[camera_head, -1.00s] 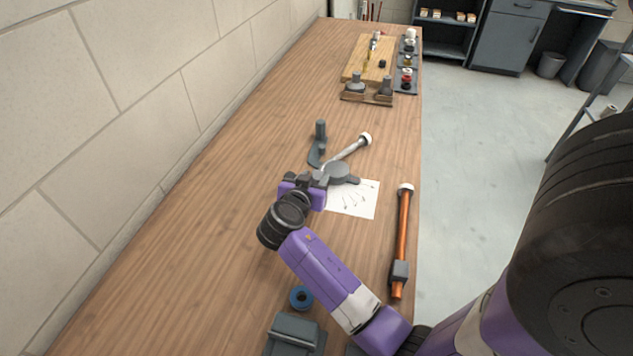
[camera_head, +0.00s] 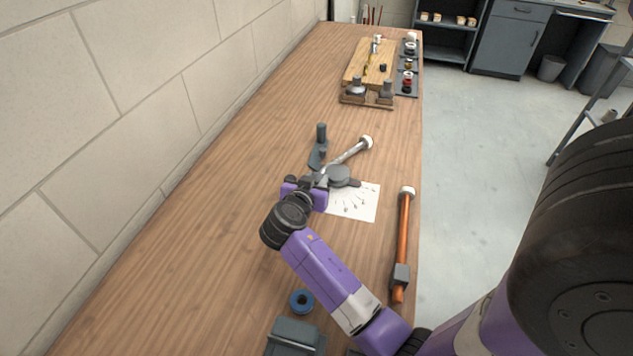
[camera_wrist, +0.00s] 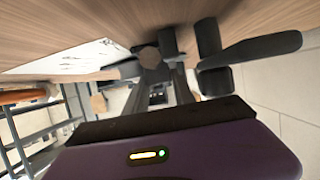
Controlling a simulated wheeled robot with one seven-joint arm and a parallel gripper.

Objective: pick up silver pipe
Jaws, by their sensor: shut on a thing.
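The silver pipe (camera_head: 346,156) lies slantwise in the head view, with a white collar at its far right end. Its near left end reaches my gripper (camera_head: 318,181). My gripper is over the table, pointing away from the head camera, and is shut on the near end of the pipe. In the wrist view the dark fingers (camera_wrist: 165,88) show below a grey-brown faceted end that may be the pipe; its exact seating between the fingers is hard to see.
A dark grey fixture with a post (camera_head: 321,134) and a round disc (camera_head: 338,175) stands close beside the pipe. A white sheet (camera_head: 360,203) lies right of my gripper. A copper pipe (camera_head: 403,235) lies near the table's right edge. A blue ring (camera_head: 301,301) is nearer.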

